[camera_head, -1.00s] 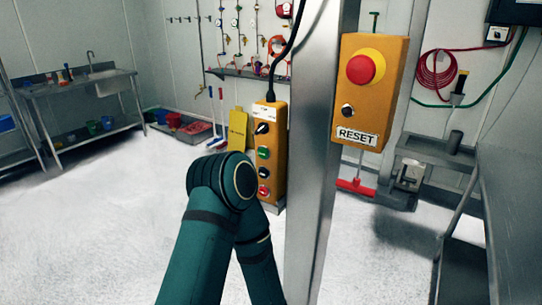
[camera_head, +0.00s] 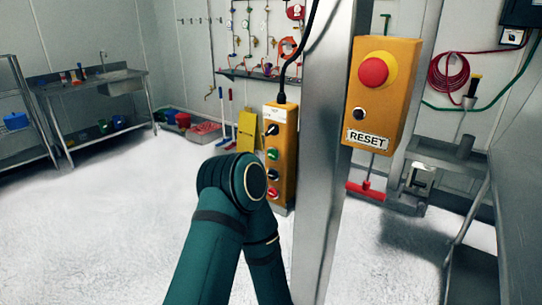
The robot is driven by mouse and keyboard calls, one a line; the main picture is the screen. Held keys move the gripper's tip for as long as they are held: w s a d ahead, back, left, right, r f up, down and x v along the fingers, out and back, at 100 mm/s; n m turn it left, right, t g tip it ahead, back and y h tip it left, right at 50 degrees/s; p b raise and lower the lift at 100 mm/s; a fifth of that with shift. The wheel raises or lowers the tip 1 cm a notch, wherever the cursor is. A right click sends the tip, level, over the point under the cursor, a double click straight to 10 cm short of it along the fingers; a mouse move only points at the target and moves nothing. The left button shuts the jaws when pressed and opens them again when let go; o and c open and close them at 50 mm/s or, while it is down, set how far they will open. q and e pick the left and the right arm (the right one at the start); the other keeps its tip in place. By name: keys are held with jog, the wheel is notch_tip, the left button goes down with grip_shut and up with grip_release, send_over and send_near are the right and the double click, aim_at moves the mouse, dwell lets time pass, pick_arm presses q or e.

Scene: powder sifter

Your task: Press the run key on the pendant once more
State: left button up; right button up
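The orange pendant (camera_head: 281,160) hangs upright on a black cable, left of the steel post. Its face has a black selector knob (camera_head: 271,129) at the top, a green key (camera_head: 272,154), a dark control below it and a red key (camera_head: 272,191) near the bottom. Labels on it are too small to read. One of my arms, dark green, rises from the bottom centre, and its rounded joint stands in front of and left of the pendant. No gripper shows in this view, so I see no fingers at any key.
A steel post (camera_head: 328,200) stands right of the pendant. An orange box (camera_head: 382,95) on it carries a red stop button (camera_head: 373,72) and a RESET label. A steel sink table (camera_head: 95,87) is at the back left. The white floor (camera_head: 90,220) at left is open.

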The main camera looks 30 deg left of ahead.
pick_arm(q)
grip_shut()
dwell(1.0)
